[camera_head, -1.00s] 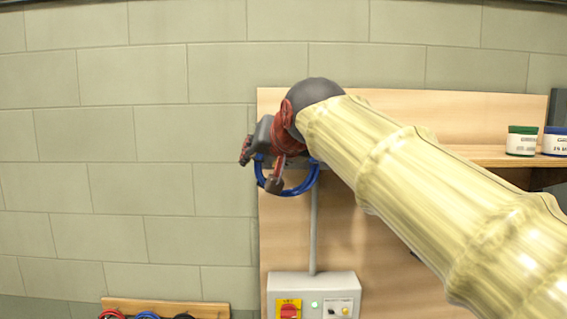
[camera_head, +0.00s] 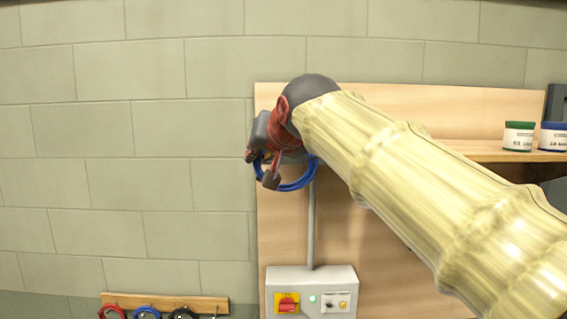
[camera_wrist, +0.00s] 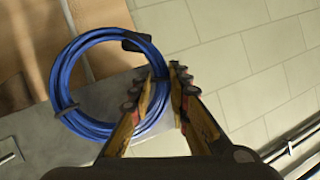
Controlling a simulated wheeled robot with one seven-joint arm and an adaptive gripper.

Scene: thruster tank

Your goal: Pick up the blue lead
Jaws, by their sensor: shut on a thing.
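The blue lead (camera_head: 293,187) is a coiled ring that hangs at my gripper (camera_head: 261,168) in the head view, in front of the wooden board. In the wrist view the blue lead (camera_wrist: 64,76) is a round coil with dark ties, and its right side passes between the fingers of my gripper (camera_wrist: 168,74). The fingers are shut on that side of the coil. The fingers hide part of the lead in both views. In the head view my arm covers the area to the right of it.
A wooden rack (camera_head: 205,304) at the bottom left holds several coiled leads, red, blue and black. A grey switch box (camera_head: 312,283) with a red knob sits below the lead. Jars (camera_head: 519,137) stand on the shelf at right. The wall at left is clear.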

